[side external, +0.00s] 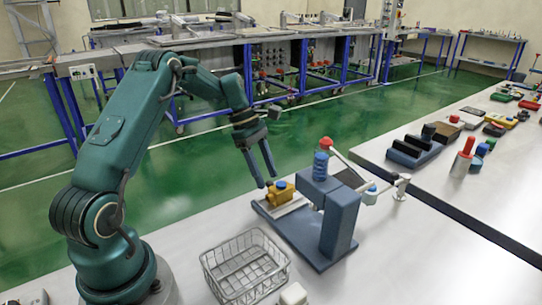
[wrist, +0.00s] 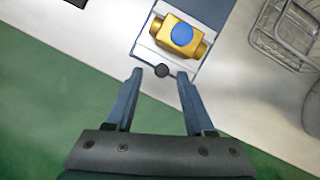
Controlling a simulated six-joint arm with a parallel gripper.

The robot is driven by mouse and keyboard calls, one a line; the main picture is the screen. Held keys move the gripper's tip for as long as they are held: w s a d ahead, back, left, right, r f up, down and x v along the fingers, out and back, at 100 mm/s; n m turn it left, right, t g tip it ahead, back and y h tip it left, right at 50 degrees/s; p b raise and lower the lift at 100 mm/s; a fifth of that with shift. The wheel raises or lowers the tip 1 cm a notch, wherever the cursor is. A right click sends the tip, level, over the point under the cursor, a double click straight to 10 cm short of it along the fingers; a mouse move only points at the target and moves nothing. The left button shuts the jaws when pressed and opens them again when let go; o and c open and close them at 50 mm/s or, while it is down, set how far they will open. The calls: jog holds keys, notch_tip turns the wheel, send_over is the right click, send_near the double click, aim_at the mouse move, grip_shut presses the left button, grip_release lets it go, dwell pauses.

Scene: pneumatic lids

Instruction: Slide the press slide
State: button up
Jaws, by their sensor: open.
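The blue-grey press (side external: 340,215) stands on the bench in the side view. A yellow part with a blue top (side external: 280,193) sits at its open left end, on the pale press slide (side external: 292,208). In the wrist view the yellow part (wrist: 178,36) rests on the pale slide (wrist: 150,52), and a dark round knob (wrist: 162,70) is at the slide's near edge. My gripper (side external: 267,181) points down just left of the yellow part. Its open fingers (wrist: 160,76) lie on either side of the knob in the wrist view; I cannot tell their height relative to it.
A wire basket (side external: 245,268) stands in front of the press, with a small white block (side external: 293,294) beside it. Several coloured objects lie on the far right bench.

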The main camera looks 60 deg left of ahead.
jog(key=v, duration=0.4)
jog(key=shift+a+r, duration=0.2)
jog(key=shift+r, duration=0.15)
notch_tip(320, 180, up, 8)
jog(key=m+y, duration=0.1)
jog(key=m, duration=0.2)
send_over(276, 187)
jog(key=s+d+r+m+t+y, duration=0.1)
jog(key=s+d+r+m+t, duration=0.1)
jog(key=s+d+r+m, duration=0.3)
jog(key=s+d+m+t+y, duration=0.1)
jog(key=s+d+m, duration=0.5)
jog(key=s, duration=0.2)
jog(key=s+f+m+y, duration=0.1)
jog(key=s+f+m, duration=0.4)
jog(key=m, duration=0.3)
jog(key=shift+a+f+t, duration=0.3)
jog(key=shift+a+t, duration=0.1)
